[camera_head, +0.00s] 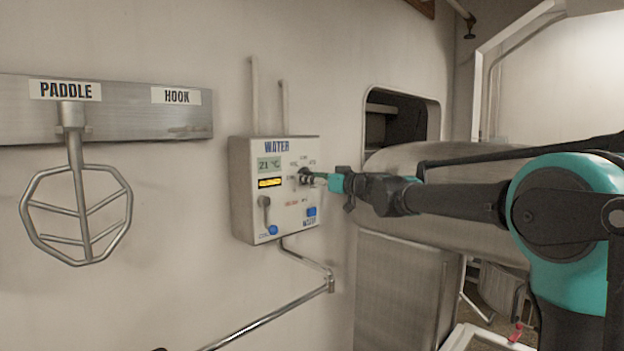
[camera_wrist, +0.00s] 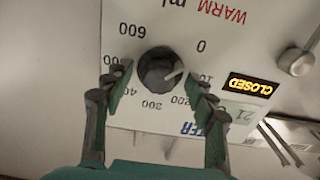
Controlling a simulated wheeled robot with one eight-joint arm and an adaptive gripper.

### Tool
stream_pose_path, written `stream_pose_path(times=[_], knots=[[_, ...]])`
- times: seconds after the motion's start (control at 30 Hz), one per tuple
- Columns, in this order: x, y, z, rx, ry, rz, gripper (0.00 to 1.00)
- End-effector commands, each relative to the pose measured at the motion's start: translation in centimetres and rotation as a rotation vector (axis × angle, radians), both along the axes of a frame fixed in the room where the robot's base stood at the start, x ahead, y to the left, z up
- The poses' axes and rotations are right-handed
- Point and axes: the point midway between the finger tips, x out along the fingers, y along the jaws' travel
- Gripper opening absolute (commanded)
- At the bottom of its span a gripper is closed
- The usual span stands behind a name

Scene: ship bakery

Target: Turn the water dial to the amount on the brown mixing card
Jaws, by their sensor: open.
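The water dial (camera_wrist: 158,70) is a dark round knob on a white panel, upside down in the wrist view. Its pale pointer is on the side of the 0 and 100 marks; the exact reading is unclear. Labels up to 600 ring it, some partly covered by my fingers. My gripper (camera_wrist: 160,92) is open, its green fingers on either side of the dial with visible gaps. No brown mixing card is visible.
A yellow display (camera_wrist: 250,85) reads CLOSED. A lever (camera_head: 265,212) and blue buttons (camera_head: 311,211) sit low on the box. A pipe (camera_head: 265,325) runs below it. A paddle (camera_head: 77,215) hangs on the rack at left. A large steel drum stands at right.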

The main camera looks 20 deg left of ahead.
Motion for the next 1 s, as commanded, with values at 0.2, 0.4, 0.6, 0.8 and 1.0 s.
stream_pose_path(times=[0.2, 0.4, 0.6, 0.8, 1.0], knots=[[0.01, 0.02, 0.0, 0.0, 0.0, 0.0, 0.57], [0.01, 0.01, 0.01, 0.0, 0.0, 0.0, 0.33], [-0.01, 0.01, 0.01, 0.0, 0.0, 0.0, 0.08], [-0.01, 0.01, 0.01, 0.005, 0.009, 0.0, 0.06], [-0.01, 0.01, 0.01, 0.037, 0.063, 0.0, 0.06]])
